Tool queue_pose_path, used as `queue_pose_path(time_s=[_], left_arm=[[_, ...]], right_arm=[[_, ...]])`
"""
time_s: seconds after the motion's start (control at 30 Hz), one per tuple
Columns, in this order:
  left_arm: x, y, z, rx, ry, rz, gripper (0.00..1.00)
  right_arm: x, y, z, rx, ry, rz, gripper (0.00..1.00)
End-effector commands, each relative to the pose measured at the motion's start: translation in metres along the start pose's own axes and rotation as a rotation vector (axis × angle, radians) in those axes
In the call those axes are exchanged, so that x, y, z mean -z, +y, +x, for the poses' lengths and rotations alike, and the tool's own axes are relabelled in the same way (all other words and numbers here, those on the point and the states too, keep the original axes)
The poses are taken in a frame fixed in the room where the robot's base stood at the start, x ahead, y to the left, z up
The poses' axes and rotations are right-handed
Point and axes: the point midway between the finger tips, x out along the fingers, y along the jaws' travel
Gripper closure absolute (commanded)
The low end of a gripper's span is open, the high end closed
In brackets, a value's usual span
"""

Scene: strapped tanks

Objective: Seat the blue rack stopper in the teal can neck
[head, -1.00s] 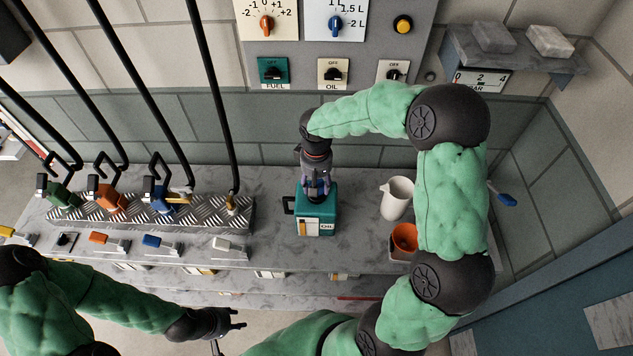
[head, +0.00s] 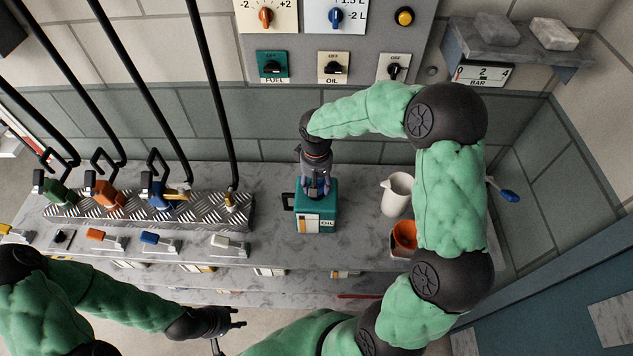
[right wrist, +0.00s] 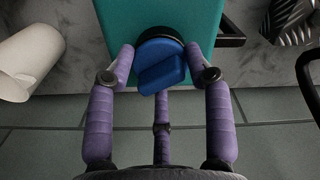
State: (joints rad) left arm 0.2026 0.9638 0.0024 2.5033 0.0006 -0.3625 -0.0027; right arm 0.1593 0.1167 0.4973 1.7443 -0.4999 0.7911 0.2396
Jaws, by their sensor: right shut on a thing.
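The teal can (head: 315,211) with an "OIL" label stands upright on the grey marbled counter. It also fills the top of the right wrist view (right wrist: 178,18). My right gripper (head: 318,190) points down over the can's top. In the right wrist view the right gripper (right wrist: 165,72) has its purple fingers shut on the blue stopper (right wrist: 161,68). The stopper is at the can's dark round neck (right wrist: 160,33); I cannot tell how deep it sits. My left gripper (head: 236,318) is in front of the counter, away from the can; its jaw gap is too small to judge.
A white jug (head: 397,194) and an orange cup (head: 404,235) stand right of the can. A metal tread rack (head: 130,212) with green, orange and blue nozzles on hoses stands left. The counter between rack and can is clear.

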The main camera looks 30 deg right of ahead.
Motion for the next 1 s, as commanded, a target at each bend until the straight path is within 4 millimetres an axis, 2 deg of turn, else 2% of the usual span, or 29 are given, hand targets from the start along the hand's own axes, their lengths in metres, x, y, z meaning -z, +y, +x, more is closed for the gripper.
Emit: queue_pose_path(time_s=[0.07,0.1,0.17,0.2,0.5,0.63,0.77,1.0], left_arm=[[0.0,-0.001,0.002,0.0,0.0,0.0,0.6],[0.0,-0.001,0.001,0.0,0.0,0.0,0.6],[0.0,0.0,0.001,0.0,0.0,0.0,0.6],[0.0,0.0,0.001,0.0,0.0,0.0,0.6],[0.0,0.0,0.001,0.0,0.0,0.0,0.6],[0.0,0.0,0.001,0.0,0.0,0.0,0.6],[0.0,0.0,0.001,0.0,0.0,0.0,0.6],[0.0,0.0,0.001,0.0,0.0,0.0,0.6]], right_arm=[[0.0,0.0,0.003,0.0,0.0,0.0,0.8],[0.0,0.0,0.002,0.0,0.0,0.0,0.4],[0.0,0.0,0.002,0.0,0.0,0.0,0.23],[0.0,0.0,0.001,0.0,0.0,0.0,0.2],[0.0,0.0,0.001,0.0,0.0,0.0,0.2],[0.001,0.0,-0.005,0.0,0.002,0.001,0.2],[0.001,0.0,-0.024,-0.001,0.005,0.001,0.2],[0.002,0.0,-0.072,-0.001,0.006,0.001,0.2]])
